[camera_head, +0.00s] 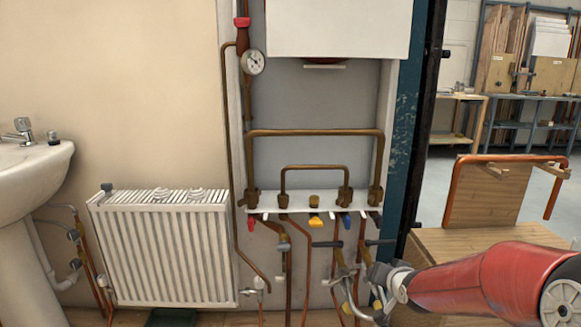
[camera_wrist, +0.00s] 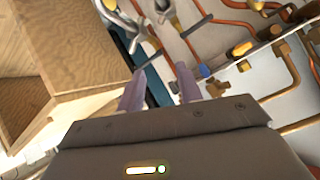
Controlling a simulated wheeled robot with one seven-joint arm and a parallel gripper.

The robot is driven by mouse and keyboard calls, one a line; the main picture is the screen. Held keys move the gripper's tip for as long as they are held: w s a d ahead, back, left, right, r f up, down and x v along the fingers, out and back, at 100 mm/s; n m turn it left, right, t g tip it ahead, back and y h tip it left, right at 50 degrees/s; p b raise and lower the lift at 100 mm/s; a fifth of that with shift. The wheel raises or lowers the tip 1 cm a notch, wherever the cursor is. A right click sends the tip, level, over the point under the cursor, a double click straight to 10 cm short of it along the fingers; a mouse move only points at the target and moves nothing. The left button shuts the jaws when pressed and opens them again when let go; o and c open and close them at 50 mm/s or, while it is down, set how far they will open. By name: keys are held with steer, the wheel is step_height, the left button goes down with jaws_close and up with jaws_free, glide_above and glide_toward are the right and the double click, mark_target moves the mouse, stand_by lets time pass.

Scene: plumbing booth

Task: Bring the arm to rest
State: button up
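My gripper (camera_wrist: 161,68) shows in the wrist view with its two pale fingers apart and nothing between them. In the head view my red arm (camera_head: 470,282) reaches in from the lower right. Its grey wrist end is low in front of the pipework, close to the grey-metal valves (camera_head: 345,272); the fingertips cannot be made out there. In the wrist view a dark lever (camera_wrist: 147,58) lies just beyond the left fingertip; I cannot tell whether they touch. A blue handle (camera_wrist: 203,71) is just right of the right finger.
A white manifold (camera_head: 297,205) with coloured handles and copper pipes is on the booth wall. A radiator (camera_head: 165,252) and sink (camera_head: 30,165) stand left. A dark blue post (camera_head: 404,130) and a wooden bench (camera_head: 440,244) are near my arm. The far workshop floor is open.

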steer(key=s+a+r+n+g+p, duration=0.1)
steer(key=s+a+r+g, duration=0.1)
steer(key=s, duration=0.8)
steer(key=s+a+r+n+g, duration=0.1)
steer(key=s+a+r+n, duration=0.1)
steer(key=s, duration=0.8)
steer(key=s+a+r+n+g+p, duration=0.1)
steer(key=s+a+r+g, duration=0.1)
steer(key=s+r, duration=0.4)
steer(key=s+a, duration=0.1)
steer(key=s, duration=0.3)
steer(key=shift+s+a+g+p, duration=0.3)
steer(key=shift+s+a, duration=0.1)
